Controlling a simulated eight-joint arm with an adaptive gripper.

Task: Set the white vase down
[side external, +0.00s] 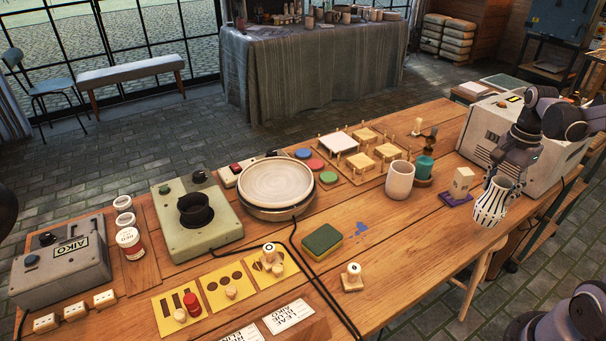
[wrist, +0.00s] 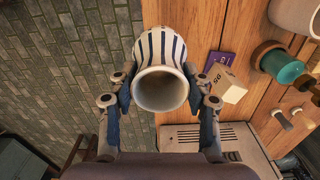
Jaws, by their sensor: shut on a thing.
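A white vase with dark vertical stripes (side external: 491,206) hangs in my gripper (side external: 500,181) near the right front edge of the wooden table. In the wrist view the vase (wrist: 178,43) sits between the two fingers of my gripper (wrist: 159,80), with its round open mouth facing the camera. The fingers are closed on its sides. The vase overlaps the table edge in the wrist view, with floor to its left; its height above the table is hard to tell.
A purple mat (side external: 456,199) with a small pale block (side external: 463,181) lies just left of the vase. A white cup (side external: 399,180) and a teal spool (side external: 424,168) stand farther left. A grey machine (side external: 490,128) stands behind. The table front around a stamp (side external: 352,278) has bare wood.

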